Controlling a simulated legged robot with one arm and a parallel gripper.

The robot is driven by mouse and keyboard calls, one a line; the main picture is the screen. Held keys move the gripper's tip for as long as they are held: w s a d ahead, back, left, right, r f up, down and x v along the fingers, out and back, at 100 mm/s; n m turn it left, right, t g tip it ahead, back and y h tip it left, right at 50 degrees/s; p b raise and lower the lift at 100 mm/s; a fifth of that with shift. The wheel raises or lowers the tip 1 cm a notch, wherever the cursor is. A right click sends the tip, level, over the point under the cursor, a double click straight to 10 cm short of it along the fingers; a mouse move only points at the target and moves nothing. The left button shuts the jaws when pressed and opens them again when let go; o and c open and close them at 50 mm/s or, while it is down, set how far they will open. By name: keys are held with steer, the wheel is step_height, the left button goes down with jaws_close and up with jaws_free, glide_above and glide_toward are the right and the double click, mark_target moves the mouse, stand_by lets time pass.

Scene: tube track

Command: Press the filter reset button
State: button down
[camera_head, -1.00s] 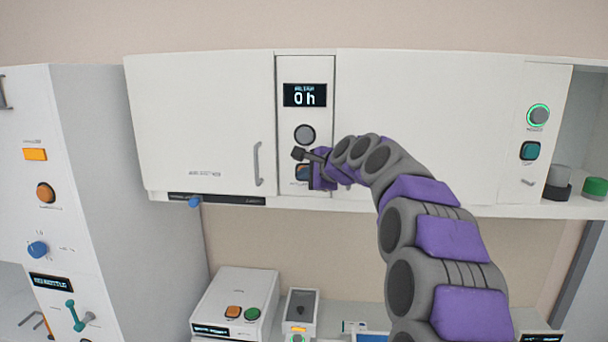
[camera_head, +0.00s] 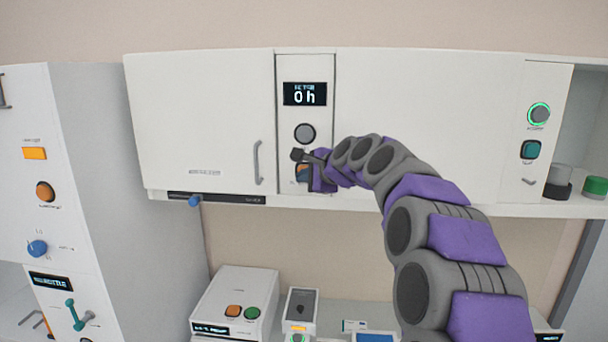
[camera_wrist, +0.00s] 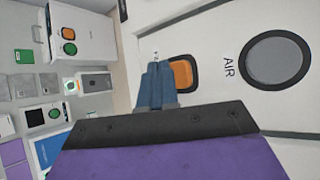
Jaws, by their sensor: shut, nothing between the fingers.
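A narrow white panel (camera_head: 320,110) in the upper cabinet carries a small display (camera_head: 305,94) reading "0 h". Below it is a grey round button (camera_head: 304,134), marked "AIR" beside it in the wrist view (camera_wrist: 275,60). Under that is a square orange button in a dark frame (camera_wrist: 181,72); its label is mostly hidden, so I cannot read whether it is the filter reset. My gripper (camera_wrist: 157,70) is shut and empty, with its tips beside the orange button. In the head view my gripper (camera_head: 298,155) covers part of that button. I cannot tell whether they touch.
A cabinet door with a vertical handle (camera_head: 258,163) is left of the panel. A green-ringed button (camera_head: 538,114) and a teal button (camera_head: 531,150) are farther right. A white box with orange and green buttons (camera_head: 238,295) stands below.

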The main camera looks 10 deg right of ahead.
steer(key=s, duration=0.1)
steer(key=s+a, duration=0.1)
steer(key=s, duration=0.3)
steer(key=shift+a, duration=0.3)
steer(key=shift+w, duration=0.15)
stand_by(0.4)
steer(key=s+a+f+n+g+b, duration=0.3)
steer(key=s+f+n+b, duration=0.2)
steer(key=s+f, duration=0.6)
steer(key=s+a+f+n+g+b, duration=0.4)
steer(key=s+f, duration=0.5)
steer(key=f, duration=0.5)
steer(key=s+d+f+n+g+h+b, duration=0.2)
steer(key=s+f+b, duration=0.4)
steer(key=s+f, duration=0.6)
steer(key=s+d+f+n+g+h+b, duration=0.2)
steer(key=s+d+f+n+g+b, duration=0.2)
steer(key=s+f, duration=0.8)
steer(key=s+d+n+b, duration=0.1)
steer(key=s+n, duration=0.1)
steer(key=s, duration=0.4)
steer(key=shift+s+g+h+b, duration=0.3)
steer(key=shift+g+h+b, duration=0.1)
